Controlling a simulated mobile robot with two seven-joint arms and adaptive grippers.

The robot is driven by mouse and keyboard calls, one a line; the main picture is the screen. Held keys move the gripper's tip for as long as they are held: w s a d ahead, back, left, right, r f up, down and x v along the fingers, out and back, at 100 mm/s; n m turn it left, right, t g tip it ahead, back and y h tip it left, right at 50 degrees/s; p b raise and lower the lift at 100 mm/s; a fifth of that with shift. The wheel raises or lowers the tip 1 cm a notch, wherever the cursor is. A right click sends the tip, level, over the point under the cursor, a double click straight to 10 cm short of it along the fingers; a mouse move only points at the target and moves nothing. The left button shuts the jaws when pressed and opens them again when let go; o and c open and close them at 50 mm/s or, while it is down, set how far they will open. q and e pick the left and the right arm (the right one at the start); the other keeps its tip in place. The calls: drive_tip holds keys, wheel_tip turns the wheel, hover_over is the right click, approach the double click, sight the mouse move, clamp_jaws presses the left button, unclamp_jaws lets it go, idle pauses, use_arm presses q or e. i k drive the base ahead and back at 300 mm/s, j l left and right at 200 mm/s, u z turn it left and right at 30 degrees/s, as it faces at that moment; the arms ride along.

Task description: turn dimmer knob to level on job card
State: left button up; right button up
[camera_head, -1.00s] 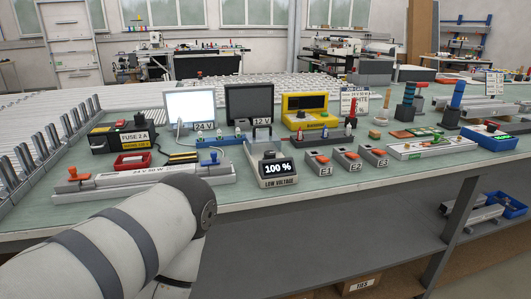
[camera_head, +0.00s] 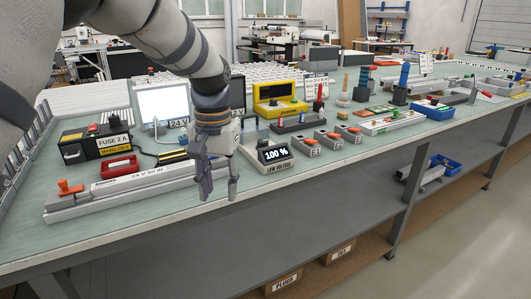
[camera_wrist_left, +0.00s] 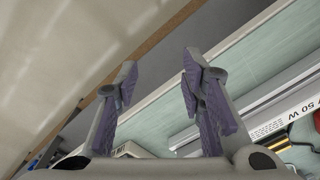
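The dimmer (camera_head: 272,156) is a pale box marked LOW VOLTAGE near the bench's front edge. Its dark display reads 100 %. The knob is too small and partly covered to make out its setting. My left gripper (camera_head: 218,188) points down just left of the dimmer, over the bench's front edge, apart from it. Its two purple-grey fingers stand apart with nothing between them, also in the left wrist view (camera_wrist_left: 160,72). A white card (camera_head: 318,90) stands behind, right of the yellow meter; its text is unreadable here. My right gripper is out of view.
A lit white panel (camera_head: 162,104) and the black FUSE 2 A box (camera_head: 95,142) stand left. A 24 V 50 W rail (camera_head: 125,184) lies along the front. Switch blocks (camera_head: 329,140) sit right of the dimmer. The yellow meter (camera_head: 280,98) is behind.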

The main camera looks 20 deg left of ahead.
sight(261, 142)
drive_tip(key=i, duration=0.9)
